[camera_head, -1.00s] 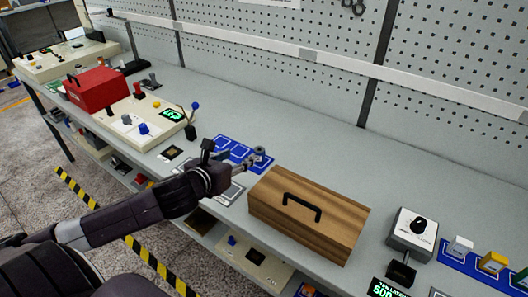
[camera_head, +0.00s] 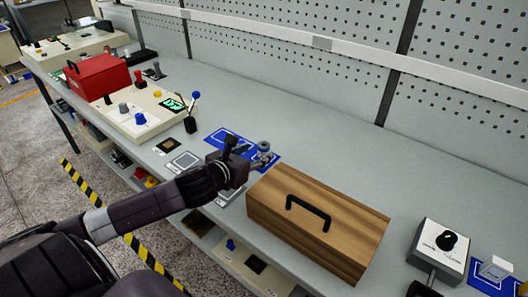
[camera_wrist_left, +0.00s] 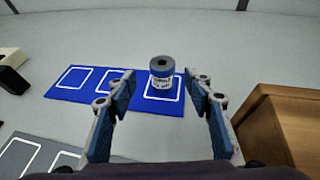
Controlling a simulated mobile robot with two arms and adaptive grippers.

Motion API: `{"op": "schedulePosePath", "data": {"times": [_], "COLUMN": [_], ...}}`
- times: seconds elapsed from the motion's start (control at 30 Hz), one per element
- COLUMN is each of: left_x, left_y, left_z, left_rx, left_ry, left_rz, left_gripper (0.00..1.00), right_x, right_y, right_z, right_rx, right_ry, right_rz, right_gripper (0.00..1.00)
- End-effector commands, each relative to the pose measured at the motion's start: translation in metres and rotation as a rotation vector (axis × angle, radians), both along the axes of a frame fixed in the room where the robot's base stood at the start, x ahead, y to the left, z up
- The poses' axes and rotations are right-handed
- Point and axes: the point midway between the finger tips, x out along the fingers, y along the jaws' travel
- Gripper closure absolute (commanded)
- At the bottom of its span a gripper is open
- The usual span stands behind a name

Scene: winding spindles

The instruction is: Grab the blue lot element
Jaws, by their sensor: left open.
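The cylinder appears ahead of the fingertips, not held. My right gripper is not in view.
A wooden box with a black handle (camera_head: 332,218) stands close on the right of my left gripper. A joystick with a blue ball (camera_head: 191,112), a control panel (camera_head: 134,124) and a red box (camera_head: 97,78) are to the left. The bench behind is clear.

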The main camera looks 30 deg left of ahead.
Motion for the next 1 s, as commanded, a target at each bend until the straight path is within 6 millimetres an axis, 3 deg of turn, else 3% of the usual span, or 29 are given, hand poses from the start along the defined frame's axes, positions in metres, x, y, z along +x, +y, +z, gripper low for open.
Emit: {"op": "schedulePosePath", "data": {"times": [0.5,0.83,1.0], "left_x": [0.043,0.047,0.047], "left_y": [0.001,0.001,0.001], "left_z": [-0.025,-0.028,-0.028], "left_rx": [-0.003,0.0,0.0], "left_ry": [0.0,0.001,0.001], "left_rz": [0.001,-0.002,-0.001], "left_gripper": [0.53,0.53,0.72], "right_x": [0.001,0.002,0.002], "right_y": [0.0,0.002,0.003], "right_z": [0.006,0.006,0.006], "right_rx": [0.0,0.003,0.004], "right_ry": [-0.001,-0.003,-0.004], "right_rz": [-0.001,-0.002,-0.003], "right_gripper": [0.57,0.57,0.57]}}
